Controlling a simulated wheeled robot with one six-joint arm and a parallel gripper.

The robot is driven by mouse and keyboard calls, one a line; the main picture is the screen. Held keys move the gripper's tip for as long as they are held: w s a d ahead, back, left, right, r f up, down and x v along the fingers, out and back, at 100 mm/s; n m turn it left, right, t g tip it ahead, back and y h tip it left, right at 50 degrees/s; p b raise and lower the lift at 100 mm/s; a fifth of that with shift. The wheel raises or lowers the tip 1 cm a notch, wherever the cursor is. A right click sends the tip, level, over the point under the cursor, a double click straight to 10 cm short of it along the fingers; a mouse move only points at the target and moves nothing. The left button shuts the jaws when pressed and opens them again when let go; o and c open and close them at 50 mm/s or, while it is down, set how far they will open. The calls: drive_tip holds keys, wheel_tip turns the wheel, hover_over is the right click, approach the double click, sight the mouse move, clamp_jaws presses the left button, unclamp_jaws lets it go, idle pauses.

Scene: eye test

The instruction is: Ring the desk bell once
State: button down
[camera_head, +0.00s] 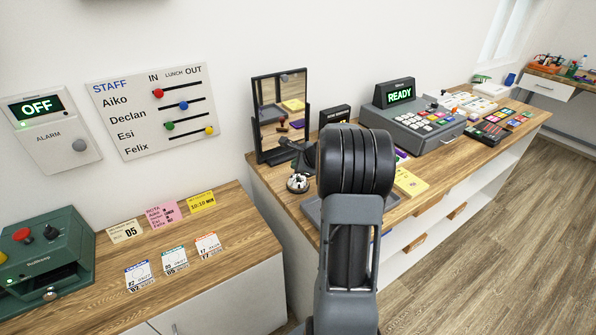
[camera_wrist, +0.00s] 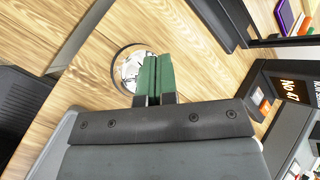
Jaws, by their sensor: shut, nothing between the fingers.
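The desk bell (camera_head: 298,184) is a small silver dome on a dark round base, standing on the wooden counter by the mirror. In the wrist view the bell (camera_wrist: 128,69) shows as a shiny disc with a dark rim, partly hidden behind my fingers. My gripper (camera_wrist: 155,66) has two green finger pads pressed together with nothing between them. The fingertips overlap the bell in the wrist view; I cannot tell whether they touch it. In the head view my dark arm stands in front of the counter, with the gripper end close above the bell.
A tabletop mirror (camera_head: 280,104) stands just behind the bell. A grey cash register (camera_head: 415,125) with a READY display is to the right. A lower cabinet (camera_head: 237,216) with cards and a green machine (camera_head: 48,262) is at left. A staff board (camera_head: 150,108) hangs on the wall.

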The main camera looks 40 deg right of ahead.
drive_tip(key=shift+r, duration=0.5)
drive_tip(key=shift+p, duration=0.3)
wheel_tip(320, 180, up, 5)
drive_tip(key=p, duration=0.4)
idle(0.7)
